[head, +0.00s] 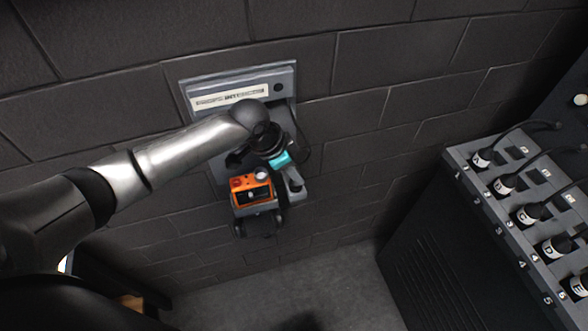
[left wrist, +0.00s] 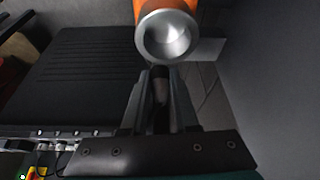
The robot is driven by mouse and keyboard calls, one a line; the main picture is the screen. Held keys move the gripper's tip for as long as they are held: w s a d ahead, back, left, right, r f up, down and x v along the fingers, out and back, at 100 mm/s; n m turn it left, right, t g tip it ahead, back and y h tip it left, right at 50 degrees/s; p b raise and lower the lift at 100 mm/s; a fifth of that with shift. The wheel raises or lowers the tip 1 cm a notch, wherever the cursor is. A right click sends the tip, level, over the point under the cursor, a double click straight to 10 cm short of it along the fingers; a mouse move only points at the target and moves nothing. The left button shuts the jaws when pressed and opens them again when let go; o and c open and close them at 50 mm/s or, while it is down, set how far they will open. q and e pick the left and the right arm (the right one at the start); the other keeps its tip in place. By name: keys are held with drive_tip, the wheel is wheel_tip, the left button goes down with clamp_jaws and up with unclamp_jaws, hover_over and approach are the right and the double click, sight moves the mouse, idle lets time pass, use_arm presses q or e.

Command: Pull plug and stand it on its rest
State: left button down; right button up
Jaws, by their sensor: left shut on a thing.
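My left gripper (head: 286,172) is in front of the wall unit, just right of an orange box (head: 252,192). In the left wrist view its fingers (left wrist: 160,82) are shut on a small dark cylindrical piece (left wrist: 160,92), which looks like the plug; the fingers hide most of it. A silver round ring on an orange body (left wrist: 167,36) lies just beyond the fingertips there. In the head view the hand and wrist cover the middle of the unit, so I cannot tell whether the plug is seated or free. My right gripper is not in view.
A grey wall plate with a label strip (head: 204,101) is behind my arm, and a thin dark cable (head: 304,145) hangs at its right. A console (head: 478,190) at the right carries several lettered black plugs with cables. Floor (head: 335,285) between is clear.

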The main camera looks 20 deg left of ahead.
use_arm(q)
drive_tip(key=shift+f, duration=0.65)
drive_tip(key=c, duration=0.6)
unclamp_jaws()
drive_tip(key=shift+r, duration=0.1)
